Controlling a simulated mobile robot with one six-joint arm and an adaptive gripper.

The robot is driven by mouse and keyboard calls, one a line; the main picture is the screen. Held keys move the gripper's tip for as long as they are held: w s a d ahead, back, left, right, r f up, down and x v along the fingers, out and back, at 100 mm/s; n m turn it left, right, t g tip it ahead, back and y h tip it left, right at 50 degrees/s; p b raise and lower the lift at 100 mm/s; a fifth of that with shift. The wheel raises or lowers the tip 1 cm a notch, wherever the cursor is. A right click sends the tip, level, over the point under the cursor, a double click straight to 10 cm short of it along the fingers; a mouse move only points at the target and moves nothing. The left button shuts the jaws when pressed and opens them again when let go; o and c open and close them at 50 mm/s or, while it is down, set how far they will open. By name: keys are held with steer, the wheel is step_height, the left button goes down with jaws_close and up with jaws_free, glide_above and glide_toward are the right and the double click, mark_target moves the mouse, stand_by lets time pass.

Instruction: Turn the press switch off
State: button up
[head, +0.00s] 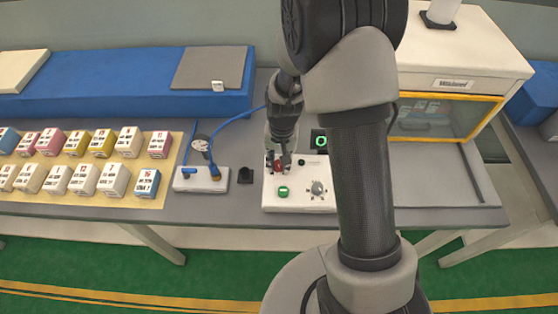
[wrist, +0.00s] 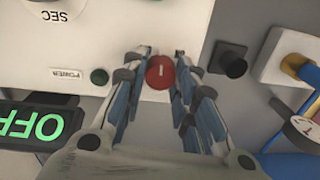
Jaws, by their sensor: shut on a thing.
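The white control box (head: 300,202) stands on the grey table in the head view. Its red switch knob (wrist: 160,72) shows in the wrist view, with a pale mark on its face, between the fingertips of my gripper (wrist: 162,60). My gripper is shut on the knob from both sides. In the head view my gripper (head: 279,158) reaches down to the box's back left, partly covering the red knob. A dark display (wrist: 35,126) beside the box shows green "OFF" letters in the wrist view. My arm partly hides this display in the head view.
A green button (head: 283,191) and a round dial (head: 318,188) sit on the box front. A white block with blue tubing (head: 201,180) and a small black block (head: 245,176) stand left. A white cabinet with a yellow-framed window (head: 450,118) stands right.

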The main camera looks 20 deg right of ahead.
steer(key=n, duration=0.3)
steer(key=shift+n, duration=2.3)
steer(key=shift+b, duration=0.3)
steer(key=o, duration=1.1)
steer(key=shift+r, duration=0.1)
steer(key=shift+w+d+r, duration=0.1)
steer(key=shift+r, duration=2.85)
steer(key=shift+d+r, duration=0.1)
steer(key=shift+r, duration=2.85)
